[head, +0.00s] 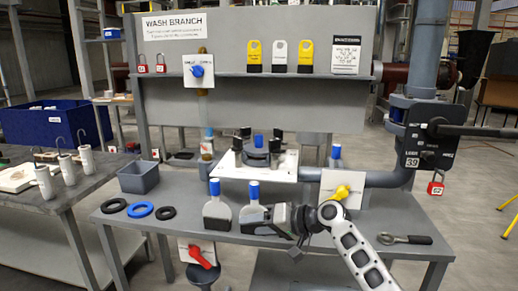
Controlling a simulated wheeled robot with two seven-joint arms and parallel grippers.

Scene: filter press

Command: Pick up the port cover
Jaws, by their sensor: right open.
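What looks like the port cover (258,157), a dark round piece with a blue knob on top, sits on a white plate (228,170) at the middle of the grey bench. Dark clamp-like pieces stand around it. My right gripper (264,216) comes in from the lower right, low over the bench front, and is open. It is nearer the front than the cover and apart from it. It overlaps a blue-topped scraper-like piece (253,191) in the picture; I cannot tell whether they touch. My left gripper is not in view.
Another blue-topped piece (216,208) stands left of the gripper. Rings (140,210) and a grey bin (138,177) are at the bench's left. A yellow valve handle (342,192), a pipe (384,180) and a wrench (405,239) are at right. A panel (230,110) rises behind.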

